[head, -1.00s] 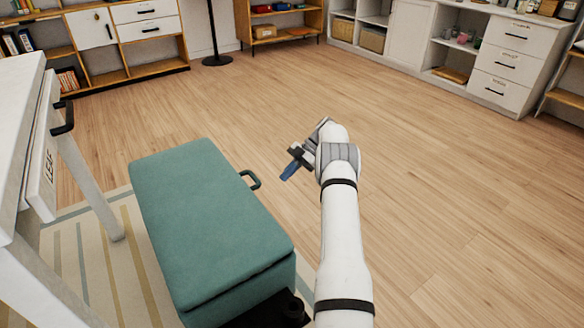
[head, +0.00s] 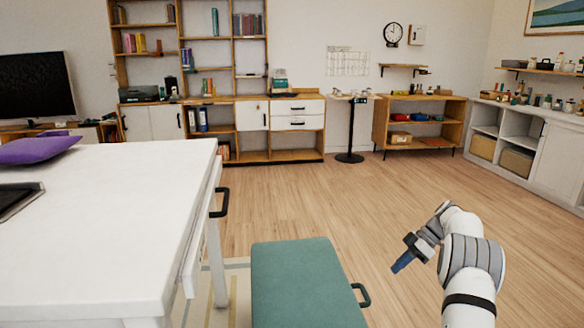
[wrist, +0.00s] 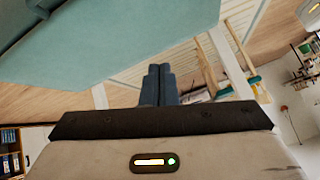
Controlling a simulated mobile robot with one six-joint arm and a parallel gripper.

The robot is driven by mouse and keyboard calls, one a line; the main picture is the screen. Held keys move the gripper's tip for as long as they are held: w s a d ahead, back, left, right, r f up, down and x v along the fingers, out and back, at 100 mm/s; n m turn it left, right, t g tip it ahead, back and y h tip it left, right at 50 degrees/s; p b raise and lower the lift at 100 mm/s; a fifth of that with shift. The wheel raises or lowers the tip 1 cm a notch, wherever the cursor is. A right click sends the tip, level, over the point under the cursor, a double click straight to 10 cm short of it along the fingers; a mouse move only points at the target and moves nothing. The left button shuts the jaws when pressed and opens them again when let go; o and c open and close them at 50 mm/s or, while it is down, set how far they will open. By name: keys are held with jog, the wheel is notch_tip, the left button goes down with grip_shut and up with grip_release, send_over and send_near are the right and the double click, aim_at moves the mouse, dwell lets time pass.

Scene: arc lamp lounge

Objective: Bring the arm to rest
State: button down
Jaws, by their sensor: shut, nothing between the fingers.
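My gripper (head: 402,263) is at the lower right of the head view, out over the wooden floor. Its blue fingers point down and to the left and hold nothing. In the wrist view the two fingers (wrist: 159,82) lie side by side, closed together. The arm behind the gripper is folded, with its white links coming up from the bottom edge of the head view. The gripper is to the right of the teal storage bench (head: 300,285), apart from it in the head view.
A white table (head: 100,225) with a black-handled drawer stands at the left. The bench's dark handle (head: 362,296) faces the gripper. Wooden shelves (head: 270,156) and a white cabinet (head: 560,160) line the far walls. The floor (head: 345,205) between is clear.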

jog(key=s+a+r+m+h+p, duration=0.25)
jog(key=s+a+r+p, duration=0.2)
jog(key=r, duration=0.45)
jog(key=s+a+r+m+t+h+p, duration=0.1)
jog(key=s+a+r+m+p, duration=0.25)
jog(key=s+r, duration=0.4)
jog(key=s+a+r+m+h+p, duration=0.25)
jog(key=a+r+p, duration=0.2)
jog(key=r, duration=0.65)
jog(key=s+a+r+m+t+p, duration=0.1)
jog(key=s+r+m+p, duration=0.1)
jog(key=s, duration=0.5)
jog(key=s+a+r+m+t+h+p, duration=0.1)
jog(key=s+r+p, duration=0.3)
jog(key=s, duration=0.4)
jog(key=s+a+r+m+t+h+p, duration=0.1)
jog(key=s+a+r+m+p, duration=0.2)
jog(key=s, duration=0.5)
jog(key=shift+s+a+m+p, duration=0.2)
jog(key=shift+m+p, duration=0.25)
jog(key=shift+p, duration=0.6)
